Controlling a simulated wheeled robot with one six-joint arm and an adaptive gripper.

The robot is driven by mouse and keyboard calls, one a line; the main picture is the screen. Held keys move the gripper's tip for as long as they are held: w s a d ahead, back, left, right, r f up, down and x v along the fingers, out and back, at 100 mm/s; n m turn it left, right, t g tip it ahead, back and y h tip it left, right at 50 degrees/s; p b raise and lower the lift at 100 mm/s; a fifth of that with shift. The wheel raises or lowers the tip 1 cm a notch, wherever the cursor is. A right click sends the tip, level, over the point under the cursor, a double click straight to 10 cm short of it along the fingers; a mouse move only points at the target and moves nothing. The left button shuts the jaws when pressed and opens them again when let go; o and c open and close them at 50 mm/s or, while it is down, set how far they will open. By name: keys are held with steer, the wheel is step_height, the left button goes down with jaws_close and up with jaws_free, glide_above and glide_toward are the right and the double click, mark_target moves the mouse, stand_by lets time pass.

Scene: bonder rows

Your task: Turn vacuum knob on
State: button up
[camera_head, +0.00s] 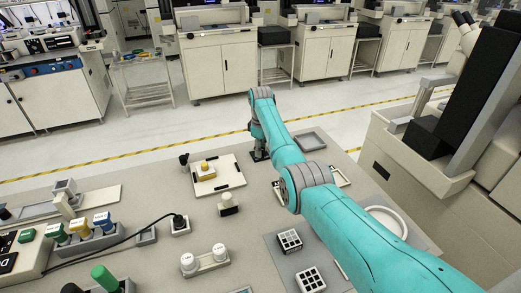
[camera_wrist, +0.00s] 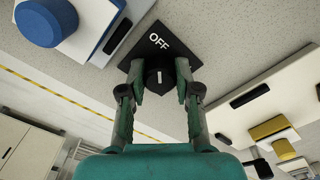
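The black round knob (camera_wrist: 160,77) has a white line on its face. It sits on a black square plate (camera_wrist: 157,42) with the word OFF in white. In the wrist view my gripper (camera_wrist: 160,83) has its two dark fingers on either side of the knob, close to its edges. I cannot tell whether they touch it. The knob is hidden there by the gripper.
A white board with a yellow-topped block (camera_head: 206,170) lies left of my gripper. A small black-knobbed part (camera_head: 184,159) stands nearby. A grey tray (camera_head: 313,141) lies to the right. White-capped knobs (camera_head: 190,262) and a black cable (camera_head: 135,238) are nearer the front.

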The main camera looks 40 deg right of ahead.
steer(key=shift+m, duration=0.3)
jaws_close()
steer(key=m, duration=0.3)
steer(key=shift+m, duration=0.4)
steer(key=m, duration=0.4)
steer(key=shift+a, duration=0.1)
steer(key=m, duration=0.5)
steer(key=shift+m, duration=2.2)
steer(key=o, duration=1.1)
jaws_free()
steer(key=shift+c, duration=0.2)
